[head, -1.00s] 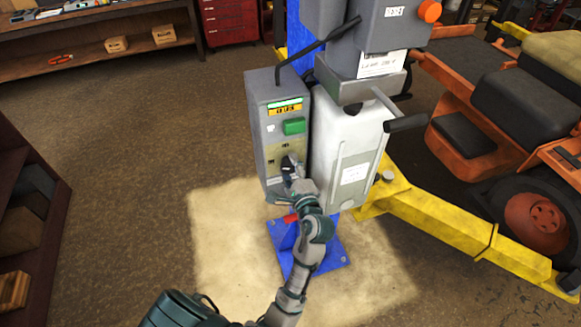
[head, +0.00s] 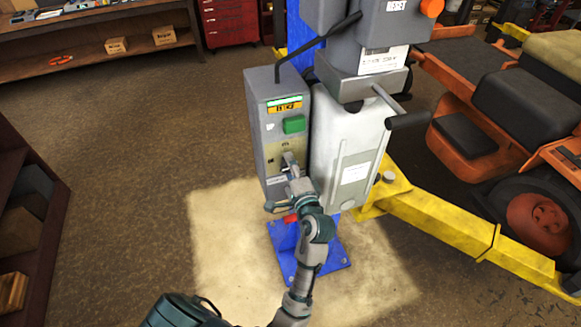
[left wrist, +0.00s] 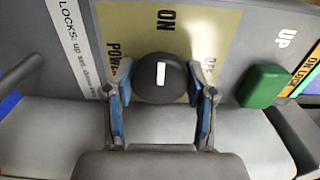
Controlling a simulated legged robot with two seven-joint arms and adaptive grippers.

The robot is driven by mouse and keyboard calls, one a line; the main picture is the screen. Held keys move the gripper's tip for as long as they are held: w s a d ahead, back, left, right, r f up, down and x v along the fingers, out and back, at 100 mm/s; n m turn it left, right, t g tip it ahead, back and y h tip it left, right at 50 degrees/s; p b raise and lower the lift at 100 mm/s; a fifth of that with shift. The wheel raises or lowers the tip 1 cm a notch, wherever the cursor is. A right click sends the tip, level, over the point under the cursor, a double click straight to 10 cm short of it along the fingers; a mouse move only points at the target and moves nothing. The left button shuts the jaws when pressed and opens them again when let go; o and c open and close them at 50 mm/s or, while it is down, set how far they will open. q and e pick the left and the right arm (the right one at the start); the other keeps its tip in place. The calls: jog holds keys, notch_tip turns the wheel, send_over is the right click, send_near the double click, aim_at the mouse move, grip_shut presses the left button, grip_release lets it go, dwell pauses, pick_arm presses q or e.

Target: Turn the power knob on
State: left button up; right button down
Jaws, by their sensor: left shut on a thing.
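The power knob (left wrist: 160,78) is a round dark knob with a white mark, on a tan label plate (left wrist: 180,22) on the grey control box (head: 262,130). In the left wrist view the white mark runs up and down the picture, in line with the word ON above it. My left gripper (left wrist: 164,108) has its two blue-padded fingers on either side of the knob, shut on it. In the head view my left gripper (head: 288,164) reaches the lower front of the box and covers most of the knob. My right gripper is out of view.
A light grey housing (head: 350,145) with a dark-gripped handle (head: 408,121) stands close to the right. A blue base plate (head: 330,255) and yellow lift arm (head: 440,215) lie below. The floor at left is clear.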

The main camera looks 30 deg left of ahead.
pick_arm(q)
jog(key=o, duration=1)
jog(key=shift+o, duration=0.9)
jog(key=shift+w+a+f, duration=0.1)
jog(key=shift+w, duration=0.15)
jog(key=shift+s, duration=0.1)
